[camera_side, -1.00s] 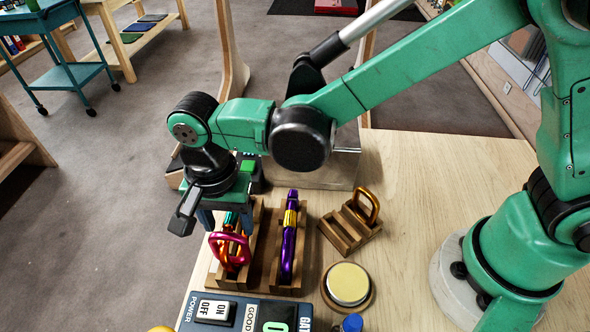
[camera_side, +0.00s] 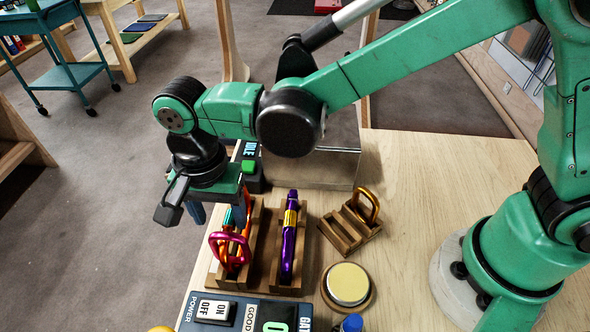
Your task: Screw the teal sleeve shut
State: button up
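The teal sleeve (camera_side: 229,217) shows as a small teal part on a red and orange carabiner (camera_side: 216,242). That carabiner sits in the left wooden rack (camera_side: 254,240). My gripper (camera_side: 221,209) points down over the far end of this rack. Its blue fingers look spread apart, one left of the rack and one near its right side. The fingertips are partly hidden, and I see nothing held between them. The sleeve's thread and any gap at its end are too small to tell.
A purple carabiner with a yellow sleeve (camera_side: 289,240) stands in the middle rack. A gold carabiner (camera_side: 366,205) sits in a small rack to the right. A round gold-topped disc (camera_side: 348,284) and a switch panel (camera_side: 245,312) lie in front. A green-button box (camera_side: 249,167) stands behind.

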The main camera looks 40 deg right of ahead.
jog(key=shift+r, duration=0.6)
jog(key=shift+s+d, duration=0.55)
jog(key=shift+a+f, duration=0.1)
jog(key=shift+f, duration=1.3)
jog(key=shift+w+a, duration=0.45)
jog(key=shift+a, duration=0.1)
jog(key=shift+r, duration=0.15)
